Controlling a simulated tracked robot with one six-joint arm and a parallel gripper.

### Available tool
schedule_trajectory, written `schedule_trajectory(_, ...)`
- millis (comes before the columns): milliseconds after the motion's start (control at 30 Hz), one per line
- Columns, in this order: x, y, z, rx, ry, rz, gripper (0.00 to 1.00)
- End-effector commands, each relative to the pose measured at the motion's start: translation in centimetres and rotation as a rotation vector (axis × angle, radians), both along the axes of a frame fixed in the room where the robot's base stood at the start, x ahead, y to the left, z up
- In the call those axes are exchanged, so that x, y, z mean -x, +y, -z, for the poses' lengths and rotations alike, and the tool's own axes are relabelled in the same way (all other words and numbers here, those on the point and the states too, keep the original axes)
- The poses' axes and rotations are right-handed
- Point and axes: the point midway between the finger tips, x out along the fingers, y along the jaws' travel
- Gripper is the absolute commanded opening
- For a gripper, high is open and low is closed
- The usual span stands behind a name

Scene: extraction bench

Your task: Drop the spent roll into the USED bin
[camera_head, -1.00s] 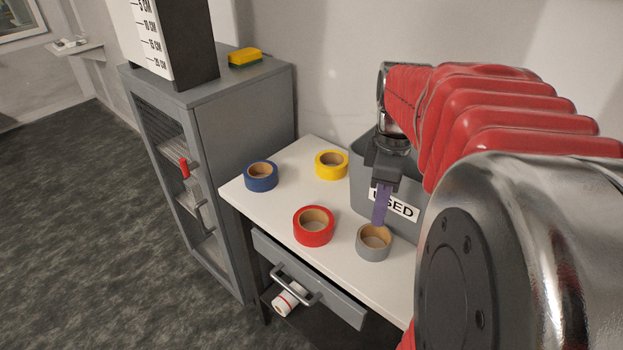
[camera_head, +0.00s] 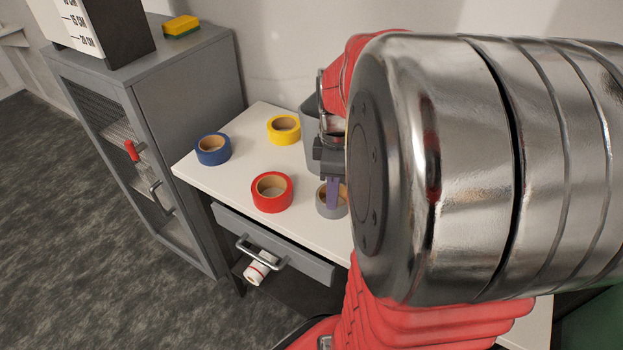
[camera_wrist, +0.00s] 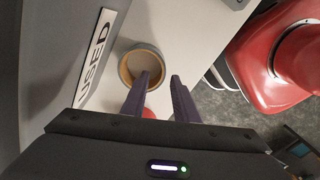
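A grey tape roll with a tan cardboard core (camera_head: 322,209) lies flat on the bench, beside the grey USED bin (camera_head: 308,140). My forearm hides most of that bin in the head view. In the wrist view the bin wall (camera_wrist: 45,50) and its USED label are at left, and the roll (camera_wrist: 127,71) is right of the label. My gripper (camera_head: 333,205) points down at the roll, with purple fingers (camera_wrist: 160,76) spread apart and nothing held between them. The left finger overlaps the roll's opening; I cannot tell whether it is inside or above.
A red roll (camera_head: 272,205), a yellow roll (camera_head: 284,138) and a blue roll (camera_head: 212,158) lie on the white bench (camera_head: 235,165). Below is a drawer with a handle (camera_head: 285,250) and a red-and-white roll (camera_head: 258,268). A grey cabinet (camera_head: 190,110) stands at left.

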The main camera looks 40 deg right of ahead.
Motion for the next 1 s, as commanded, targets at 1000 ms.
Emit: schedule_trajectory(1000,0.5,0.5,5.1,0.0,0.0,-0.001,0.27)
